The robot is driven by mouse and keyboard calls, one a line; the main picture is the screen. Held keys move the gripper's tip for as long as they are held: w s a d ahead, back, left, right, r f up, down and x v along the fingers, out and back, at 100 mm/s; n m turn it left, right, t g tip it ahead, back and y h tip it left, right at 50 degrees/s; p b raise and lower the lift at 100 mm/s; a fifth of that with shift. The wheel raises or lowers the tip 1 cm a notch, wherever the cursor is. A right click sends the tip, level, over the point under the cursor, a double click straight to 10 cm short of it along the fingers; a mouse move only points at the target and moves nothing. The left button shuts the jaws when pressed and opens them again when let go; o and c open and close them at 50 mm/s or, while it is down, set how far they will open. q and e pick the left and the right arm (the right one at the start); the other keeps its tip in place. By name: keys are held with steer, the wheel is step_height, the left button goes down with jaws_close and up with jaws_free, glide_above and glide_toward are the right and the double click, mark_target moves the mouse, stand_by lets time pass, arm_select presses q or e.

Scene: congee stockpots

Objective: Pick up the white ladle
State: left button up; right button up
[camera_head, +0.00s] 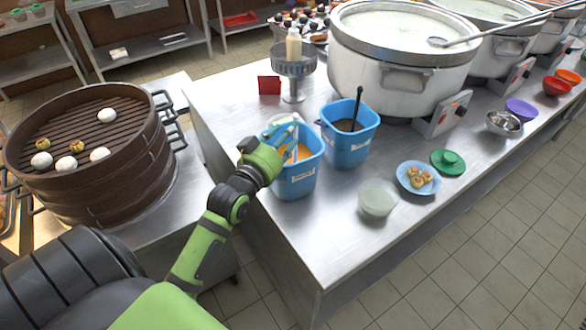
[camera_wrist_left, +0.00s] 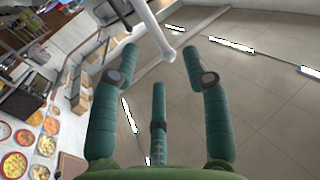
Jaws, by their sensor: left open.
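The white ladle (camera_wrist_left: 148,24) shows in the left wrist view as a pale rod with a rounded end. That end lies near the gap between the fingertips of my left gripper (camera_wrist_left: 160,58). The fingers are spread and not closed on it. In the head view my left gripper (camera_head: 286,140) is over the left blue bucket (camera_head: 298,178), its fingers at the rim. This bucket holds something orange. The fingers and bucket hide most of the ladle there. My right gripper is not in view.
A second blue bucket (camera_head: 348,148) with a dark-handled utensil (camera_head: 357,104) stands close on the right. Behind are a bottle stand (camera_head: 293,82) and a large white pot (camera_head: 398,75). A glass bowl (camera_head: 378,198) and a blue plate (camera_head: 418,180) stand in front right.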

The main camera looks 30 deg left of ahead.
mark_target(297, 119)
arm_select(q)
steer(key=w, duration=0.1)
steer(key=w+p, duration=0.1)
steer(key=w, duration=0.1)
steer(key=w+p, duration=0.1)
steer(key=w, duration=0.1)
steer(key=shift+w+a+r, duration=0.15)
steer(key=shift+a+r, duration=0.15)
steer(key=shift+w+f, duration=0.15)
steer(key=shift+w, duration=0.3)
steer(key=shift+s, duration=0.1)
jaws_close()
